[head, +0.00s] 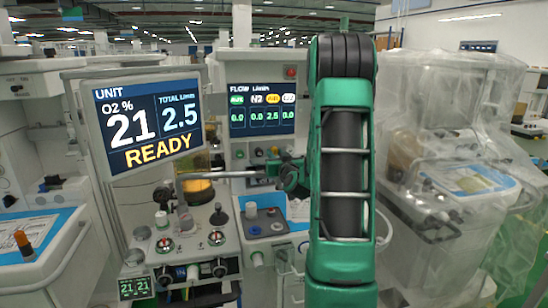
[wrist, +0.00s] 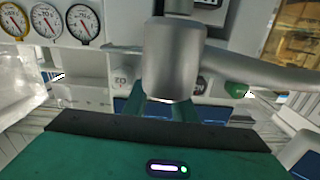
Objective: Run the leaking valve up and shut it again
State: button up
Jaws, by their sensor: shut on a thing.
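The flow screen (head: 262,108) shows several channels. The third, yellow-labelled one reads 2.5 and the others read 0.0. Below it is a row of small valve knobs, with a green one (head: 239,155) at left and a yellow one (head: 275,151) further right. My gripper (head: 289,176) is at the right end of a horizontal metal rod (head: 220,175), below the knob row. In the wrist view its green fingers (wrist: 162,108) close in behind a grey metal cylinder (wrist: 174,62). The fingertips are hidden, and I cannot tell which valve this is.
The unit screen (head: 148,122) reads O2 21, total 2.5, READY. A pale worktop with knobs (head: 190,240) stands below. A plastic-covered machine (head: 450,150) is at right. Pressure gauges (wrist: 84,24) sit at the wrist view's upper left.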

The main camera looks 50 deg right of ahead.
jog(key=shift+w+a+m, duration=0.1)
jog(key=shift+a+m, duration=0.05)
jog(key=shift+m, duration=1.1)
jog(key=shift+w+a+m, duration=0.1)
jog(key=shift+a+m, duration=0.05)
jog(key=shift+m, duration=1.1)
jog(key=o, duration=1)
jog(key=shift+o, duration=0.2)
jog(key=shift+s+d, duration=0.1)
jog(key=shift+s, duration=0.1)
